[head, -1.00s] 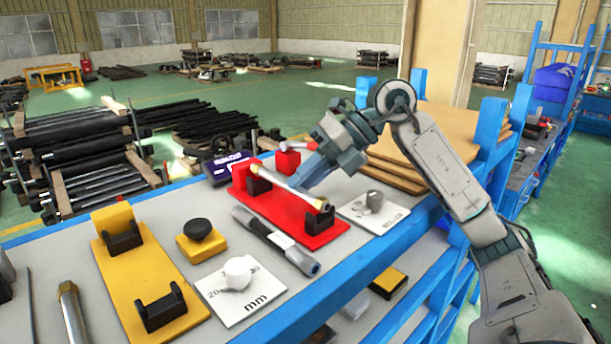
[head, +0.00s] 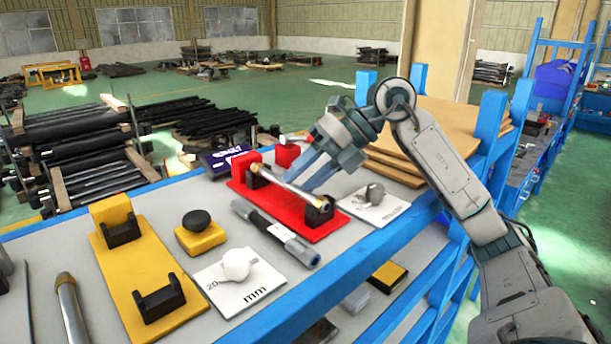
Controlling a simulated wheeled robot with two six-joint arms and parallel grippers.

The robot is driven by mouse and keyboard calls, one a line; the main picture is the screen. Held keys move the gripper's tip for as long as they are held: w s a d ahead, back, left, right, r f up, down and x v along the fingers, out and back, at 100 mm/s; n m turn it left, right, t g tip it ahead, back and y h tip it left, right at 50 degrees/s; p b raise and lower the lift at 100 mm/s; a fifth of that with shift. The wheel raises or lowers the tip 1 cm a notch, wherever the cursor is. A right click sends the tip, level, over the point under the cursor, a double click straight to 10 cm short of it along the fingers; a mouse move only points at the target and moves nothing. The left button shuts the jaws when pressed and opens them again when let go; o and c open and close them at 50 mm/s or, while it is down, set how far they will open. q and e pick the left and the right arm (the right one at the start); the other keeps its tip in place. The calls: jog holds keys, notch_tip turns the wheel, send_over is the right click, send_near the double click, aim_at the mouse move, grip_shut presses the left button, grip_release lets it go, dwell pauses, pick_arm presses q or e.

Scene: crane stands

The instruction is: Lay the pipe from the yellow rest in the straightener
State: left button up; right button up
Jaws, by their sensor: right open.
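The yellow rest (head: 135,262) stands at the left of the bench with both black cradles empty. The straightener, as far as I can tell, is the red stand (head: 258,207) with two black cradles. A thin metal pipe (head: 287,186) with a brass-coloured end lies along the red stand across both cradles. My right gripper (head: 312,178) is open, its bluish fingers just behind and above the pipe's middle. I cannot tell whether the fingers touch it. My left gripper is not in view.
A grey tube (head: 276,235) lies in front of the red stand. White cards (head: 238,294) and (head: 360,208) hold small knobs. A yellow block with a black knob (head: 200,238) stands between the stands. A dark display (head: 222,160) is behind. The blue rail (head: 350,252) edges the bench.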

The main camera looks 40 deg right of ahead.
jog(key=shift+d+r, duration=0.15)
jog(key=shift+d, duration=0.1)
jog(key=b+v, duration=0.2)
jog(key=v, duration=0.8)
jog(key=shift+b, duration=0.4)
jog(key=shift+s, duration=0.15)
